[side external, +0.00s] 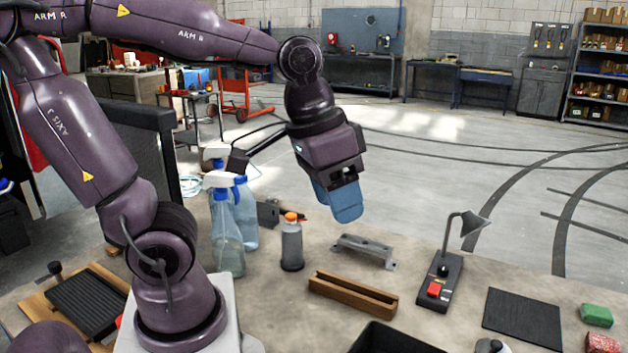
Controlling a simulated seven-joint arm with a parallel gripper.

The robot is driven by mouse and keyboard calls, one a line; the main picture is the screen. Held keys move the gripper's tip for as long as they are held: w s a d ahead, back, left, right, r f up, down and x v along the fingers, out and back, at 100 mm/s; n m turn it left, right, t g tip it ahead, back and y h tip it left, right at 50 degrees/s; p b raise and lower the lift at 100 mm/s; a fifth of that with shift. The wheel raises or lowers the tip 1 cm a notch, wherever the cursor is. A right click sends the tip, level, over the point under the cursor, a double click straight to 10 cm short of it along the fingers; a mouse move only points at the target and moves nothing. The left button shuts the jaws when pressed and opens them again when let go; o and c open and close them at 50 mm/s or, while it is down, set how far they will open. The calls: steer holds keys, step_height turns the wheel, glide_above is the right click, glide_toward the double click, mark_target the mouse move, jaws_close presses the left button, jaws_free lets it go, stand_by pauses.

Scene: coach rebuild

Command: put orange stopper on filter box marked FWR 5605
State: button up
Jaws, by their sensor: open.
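A small orange piece (291,216), which looks like a stopper or cap, sits on top of an upright grey cylinder (291,247) on the bench. I cannot tell whether it is the task's stopper. No marking FWR 5605 is readable, so I cannot tell which thing is the filter box. My gripper (343,212), with blue fingers, hangs tilted above the bench, to the right of the orange piece and a little higher in the picture. It is open and no object shows in it; the near finger hides most of the space between.
Spray bottles (227,235) stand left of the cylinder. A grey bracket (363,250), a wooden channel (352,295) and a lamp-like stand with a red button (437,283) lie to the right. A black bin (395,340) is at the front, a dark mat (522,317) at the right.

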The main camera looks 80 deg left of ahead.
steer(key=s+a+t, duration=0.1)
steer(key=s+a+r+m+t, duration=0.1)
steer(key=shift+s+a+r+t+y, duration=0.1)
steer(key=shift+s+r+t+y, duration=0.1)
steer(key=shift+t+y, duration=0.15)
